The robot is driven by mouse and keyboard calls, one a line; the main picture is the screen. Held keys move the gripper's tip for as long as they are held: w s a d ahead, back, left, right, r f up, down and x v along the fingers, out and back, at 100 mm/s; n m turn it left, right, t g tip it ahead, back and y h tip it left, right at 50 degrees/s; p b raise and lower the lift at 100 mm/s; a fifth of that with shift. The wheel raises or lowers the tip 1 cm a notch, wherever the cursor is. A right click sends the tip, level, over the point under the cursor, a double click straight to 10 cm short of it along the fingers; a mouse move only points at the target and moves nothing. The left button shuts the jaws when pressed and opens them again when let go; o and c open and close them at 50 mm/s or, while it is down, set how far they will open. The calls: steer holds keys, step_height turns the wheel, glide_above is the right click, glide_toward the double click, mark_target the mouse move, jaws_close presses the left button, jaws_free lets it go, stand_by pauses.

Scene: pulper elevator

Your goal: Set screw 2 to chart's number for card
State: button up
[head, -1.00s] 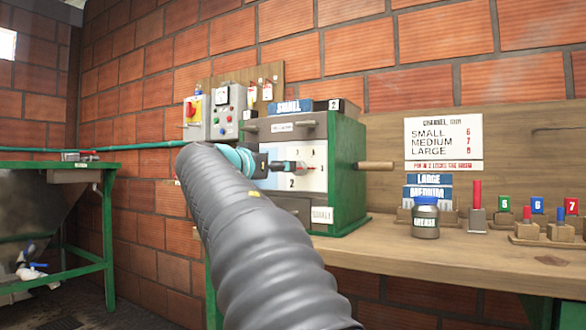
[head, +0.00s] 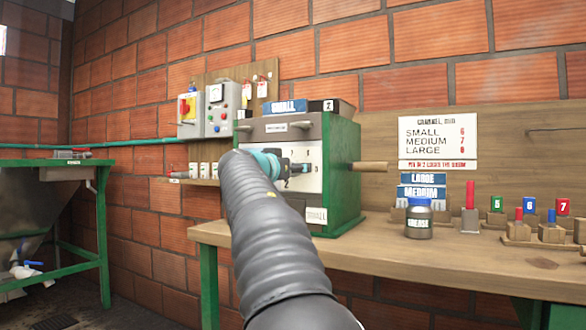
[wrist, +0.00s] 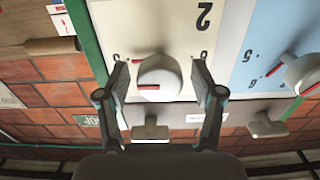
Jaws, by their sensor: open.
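Screw 2 is a pale round knob (wrist: 160,82) with a red mark, on a cream plate marked 2 (wrist: 203,17), seen upside down in the wrist view. My gripper (wrist: 160,72) is open, with one finger on each side of the knob; contact is not clear. In the head view my gripper (head: 296,168) is at the front of the green machine (head: 343,165) and hides the screw. The SMALL card (head: 285,107) stands on top of the machine beside a 2 label. The chart (head: 438,138) reads small 6, medium 7, large 8.
Another knob (wrist: 301,74) sits on the blue plate. A wooden handle (head: 372,166) sticks out right of the machine. LARGE and MEDIUM cards (head: 424,187), a grease jar (head: 419,220) and numbered blocks (head: 530,207) stand on the bench (head: 470,262). A control box (head: 220,108) is on the wall.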

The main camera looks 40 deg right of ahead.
steer(key=c, duration=1.1)
steer(key=shift+n, duration=0.3)
steer(key=n, duration=0.5)
steer(key=shift+w+n, duration=0.1)
steer(key=shift+n, duration=0.2)
steer(key=n+p, duration=0.1)
steer(key=n, duration=0.4)
steer(key=shift+w+n, duration=0.1)
steer(key=shift+n, duration=0.2)
steer(key=shift+f, duration=0.1)
steer(key=o, duration=1.1)
